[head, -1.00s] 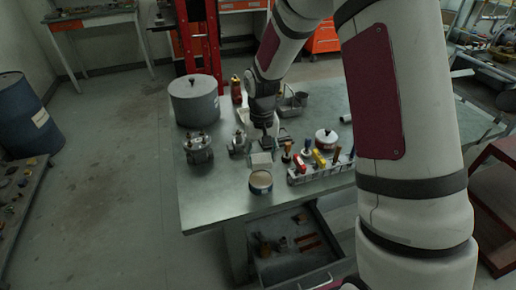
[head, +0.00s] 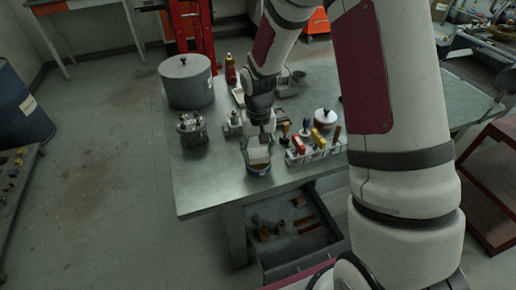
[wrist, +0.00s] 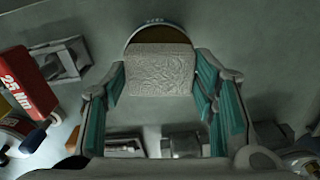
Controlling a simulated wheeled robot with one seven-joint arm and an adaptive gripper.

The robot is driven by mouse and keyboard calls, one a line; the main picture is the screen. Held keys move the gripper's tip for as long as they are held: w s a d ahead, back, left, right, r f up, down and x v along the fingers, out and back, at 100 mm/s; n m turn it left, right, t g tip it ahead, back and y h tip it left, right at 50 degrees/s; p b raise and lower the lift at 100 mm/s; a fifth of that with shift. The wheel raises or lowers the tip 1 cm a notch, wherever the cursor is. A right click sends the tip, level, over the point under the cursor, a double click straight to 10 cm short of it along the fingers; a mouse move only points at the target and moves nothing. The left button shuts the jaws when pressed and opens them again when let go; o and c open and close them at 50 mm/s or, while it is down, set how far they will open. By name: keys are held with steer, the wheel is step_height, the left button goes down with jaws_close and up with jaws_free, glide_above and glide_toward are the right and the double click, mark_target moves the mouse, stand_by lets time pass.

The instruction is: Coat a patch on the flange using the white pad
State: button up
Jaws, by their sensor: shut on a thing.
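The white pad (wrist: 160,70) is a pale block with a wrinkled surface. My gripper (head: 258,148) is shut on it, with a teal-lined finger at each side in the wrist view. A small round tin (head: 259,171) is at the pad in the head view. In the wrist view the tin's brown-topped rim (wrist: 158,32) shows just beyond the pad; I cannot tell whether they touch. A grey metal valve-like part with studs (head: 191,128) stands to the left on the table. I cannot make out which face is the flange.
A smaller metal fitting (head: 234,123) stands left of my gripper. A rack of coloured-handled tools (head: 315,152) is close on the right. A large lidded pot (head: 187,82) stands behind. The steel table's (head: 205,185) front left is clear. An open drawer (head: 293,232) is below.

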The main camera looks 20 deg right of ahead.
mark_target(259, 154)
steer(key=shift+f, duration=0.35)
stand_by(1.6)
steer(key=shift+r, duration=0.1)
steer(key=shift+r+p, duration=1.55)
steer(key=shift+r, duration=1.9)
steer(key=shift+f, duration=0.1)
steer(key=shift+s+f+n, duration=0.25)
steer(key=shift+f+n, duration=0.15)
steer(key=shift+n, duration=0.5)
